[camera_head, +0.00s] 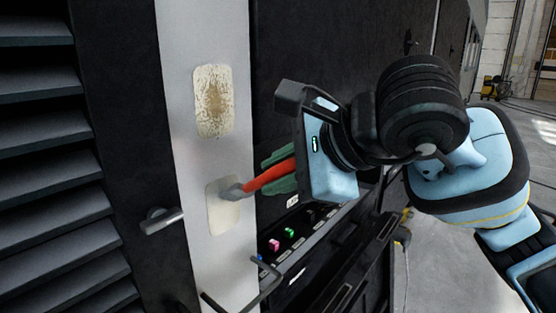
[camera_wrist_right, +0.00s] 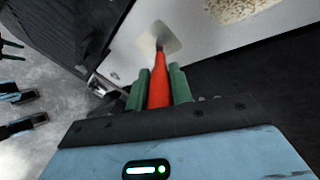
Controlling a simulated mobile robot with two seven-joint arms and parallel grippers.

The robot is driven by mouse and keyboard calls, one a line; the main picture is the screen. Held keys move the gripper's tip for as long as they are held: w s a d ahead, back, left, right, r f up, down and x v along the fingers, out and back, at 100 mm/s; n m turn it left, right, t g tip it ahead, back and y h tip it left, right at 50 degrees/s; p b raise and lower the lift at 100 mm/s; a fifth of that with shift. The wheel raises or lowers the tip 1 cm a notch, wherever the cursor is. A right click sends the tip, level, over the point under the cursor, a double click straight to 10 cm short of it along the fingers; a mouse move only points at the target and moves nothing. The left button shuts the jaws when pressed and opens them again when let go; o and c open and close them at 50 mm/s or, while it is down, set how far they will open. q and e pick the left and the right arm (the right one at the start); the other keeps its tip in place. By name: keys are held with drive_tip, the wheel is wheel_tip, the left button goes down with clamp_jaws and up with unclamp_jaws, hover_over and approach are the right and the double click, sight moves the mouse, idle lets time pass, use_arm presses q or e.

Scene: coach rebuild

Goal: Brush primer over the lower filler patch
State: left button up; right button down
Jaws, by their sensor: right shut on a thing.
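The lower filler patch (camera_head: 224,217) is a pale, smooth cream rectangle on the light grey panel strip. My right gripper (camera_head: 269,175) is shut on the red handle of a brush (camera_head: 266,177), its green fingers on either side. The brush points left, and its grey head lies over the upper middle of the lower patch, seemingly touching it. The right wrist view shows the brush (camera_wrist_right: 159,80) reaching onto the patch (camera_wrist_right: 173,42); the bristle tip is small there.
A rough, cracked upper patch (camera_head: 213,100) sits above on the same strip. A door handle (camera_head: 161,220) sticks out at the left, beside dark louvres (camera_head: 40,150). A dark tray (camera_head: 300,240) with small coloured items is below my right gripper. Open floor lies to the right.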

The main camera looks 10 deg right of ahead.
use_arm(q)
drive_tip(key=shift+s+f+b, duration=0.45)
drive_tip(key=shift+s+f, duration=0.3)
drive_tip(key=shift+f, duration=0.1)
use_arm(e)
drive_tip(key=shift+f, duration=1.85)
use_arm(q)
drive_tip(key=shift+g, duration=0.3)
use_arm(e)
drive_tip(key=shift+f, duration=0.1)
